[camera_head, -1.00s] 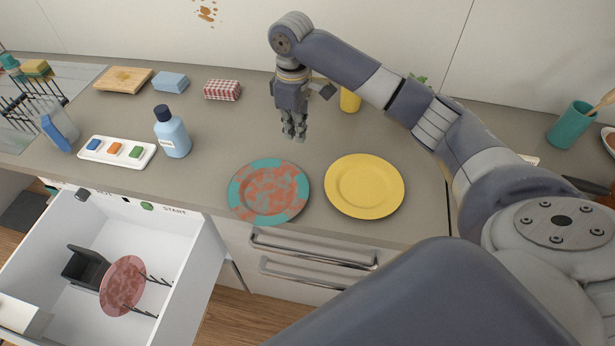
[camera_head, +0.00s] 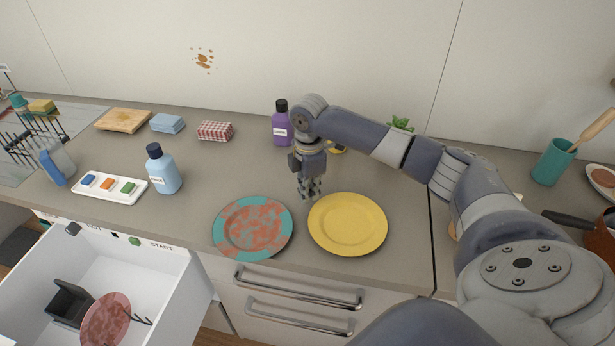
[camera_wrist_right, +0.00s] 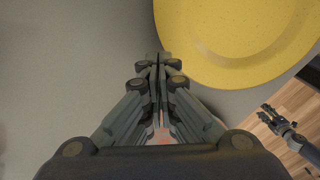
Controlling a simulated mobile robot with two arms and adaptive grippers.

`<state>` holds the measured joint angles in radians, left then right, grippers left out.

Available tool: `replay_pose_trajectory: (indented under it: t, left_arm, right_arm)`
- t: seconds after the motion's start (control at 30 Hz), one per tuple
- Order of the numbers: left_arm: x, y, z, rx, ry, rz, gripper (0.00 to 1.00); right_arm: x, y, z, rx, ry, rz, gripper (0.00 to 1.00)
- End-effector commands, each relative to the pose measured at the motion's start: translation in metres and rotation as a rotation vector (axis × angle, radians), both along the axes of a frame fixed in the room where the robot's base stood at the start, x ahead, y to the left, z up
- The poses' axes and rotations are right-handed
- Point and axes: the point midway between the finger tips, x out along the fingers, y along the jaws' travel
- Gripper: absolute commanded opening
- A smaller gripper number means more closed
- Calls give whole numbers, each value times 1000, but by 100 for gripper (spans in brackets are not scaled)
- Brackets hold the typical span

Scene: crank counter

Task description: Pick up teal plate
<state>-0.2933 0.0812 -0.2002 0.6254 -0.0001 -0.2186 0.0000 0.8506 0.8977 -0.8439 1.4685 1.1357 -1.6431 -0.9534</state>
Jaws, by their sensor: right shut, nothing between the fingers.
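The teal plate (camera_head: 282,222) lies flat on the counter, its middle covered with reddish-brown stains. A yellow plate (camera_head: 347,224) lies just to its right; it also fills the upper right of the right wrist view (camera_wrist_right: 232,42). My right gripper (camera_head: 312,194) points down, shut and empty, above the counter behind the gap between the two plates. In the right wrist view its fingers (camera_wrist_right: 158,62) are together beside the yellow plate's rim. It does not hold either plate. At the right edge of that view a small dark gripper shows over the floor, probably my left one (camera_wrist_right: 282,124).
An open white drawer (camera_head: 160,270) at the lower left holds a reddish plate (camera_head: 106,322) and a black holder (camera_head: 69,303). A light blue bottle (camera_head: 164,172), a purple bottle (camera_head: 281,128) and a white tray (camera_head: 110,194) stand behind.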

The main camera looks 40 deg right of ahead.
Motion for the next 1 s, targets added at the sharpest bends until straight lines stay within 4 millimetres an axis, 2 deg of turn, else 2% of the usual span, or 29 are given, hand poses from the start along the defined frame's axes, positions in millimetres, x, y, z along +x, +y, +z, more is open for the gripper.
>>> replay_pose_trajectory:
  t: [0.1,0.13,0.2,0.4,0.83,1.0]
  left_arm:
    - [-2,0,7,1,3,0,40]
    - [-3,0,9,1,4,0,40]
    - [-5,1,16,2,8,0,40]
    - [-9,1,22,2,13,1,40]
    - [-10,1,23,1,15,1,40]
    - [-10,1,40,1,15,1,40]
  right_arm:
    - [-1,0,-24,1,4,-1,0]
    - [0,3,-26,1,2,0,0]
    - [5,17,-21,2,-3,4,0]
    - [8,36,-24,1,-1,0,0]
    - [9,40,-25,0,-1,-1,0]
    - [13,59,-20,3,0,1,0]
